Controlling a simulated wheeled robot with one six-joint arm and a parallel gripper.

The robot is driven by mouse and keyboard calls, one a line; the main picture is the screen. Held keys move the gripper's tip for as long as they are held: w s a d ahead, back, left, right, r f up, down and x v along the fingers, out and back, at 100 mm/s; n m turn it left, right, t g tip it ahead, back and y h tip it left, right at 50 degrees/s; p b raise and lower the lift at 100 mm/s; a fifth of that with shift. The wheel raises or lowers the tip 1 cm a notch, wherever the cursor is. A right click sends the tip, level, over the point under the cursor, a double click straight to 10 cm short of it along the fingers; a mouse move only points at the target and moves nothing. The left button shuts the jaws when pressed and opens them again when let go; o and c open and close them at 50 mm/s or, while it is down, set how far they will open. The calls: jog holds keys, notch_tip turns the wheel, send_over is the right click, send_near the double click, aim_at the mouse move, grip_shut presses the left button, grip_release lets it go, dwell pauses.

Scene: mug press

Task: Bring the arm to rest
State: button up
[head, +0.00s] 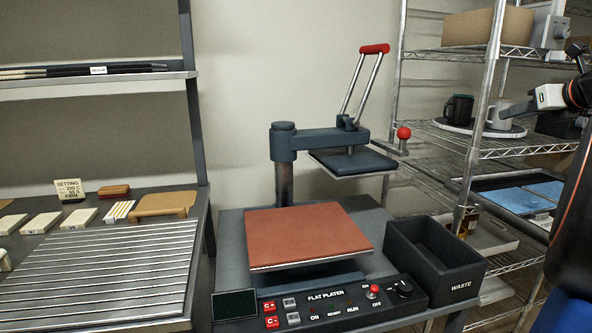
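My arm reaches in from the right edge. My gripper (513,109) points left, in front of the wire rack and close to a grey mug (499,121). It partly covers that mug, and I cannot tell whether it touches it or whether its fingers are open or shut. A dark mug (459,108) stands to the left of the grey one. Both are on a round white tray (447,125) on the rack's shelf.
A flat press (310,236) with a red-brown pad stands in the middle, its upper plate (352,162) swung up and aside. A black waste bin (418,290) is beside it. A slatted bench (110,265) is at left; the wire rack (470,150) is at right.

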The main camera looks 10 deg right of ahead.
jog(key=s+a+f+n+g+y, duration=0.25)
jog(key=a+f+n, duration=0.6)
jog(key=a, duration=0.45)
jog(key=s+a+f+n+g+y, duration=0.1)
jog(key=s+a+f+n+g, duration=0.15)
jog(key=a+f+n, duration=0.8)
jog(key=s+a+f+n+g+h, duration=0.1)
jog(key=s+a+f+n, duration=0.5)
jog(key=s+f+n, duration=0.2)
jog(key=s+a+f+n+g+h, duration=0.1)
jog(key=s+a+f+n+g, duration=0.1)
jog(key=s+a+f+n, duration=0.5)
notch_tip(320, 180, down, 3)
jog(key=s+n, duration=0.2)
jog(key=shift+s+f+n+g, duration=0.2)
jog(key=shift+n+g, duration=0.1)
jog(key=shift+n, duration=0.1)
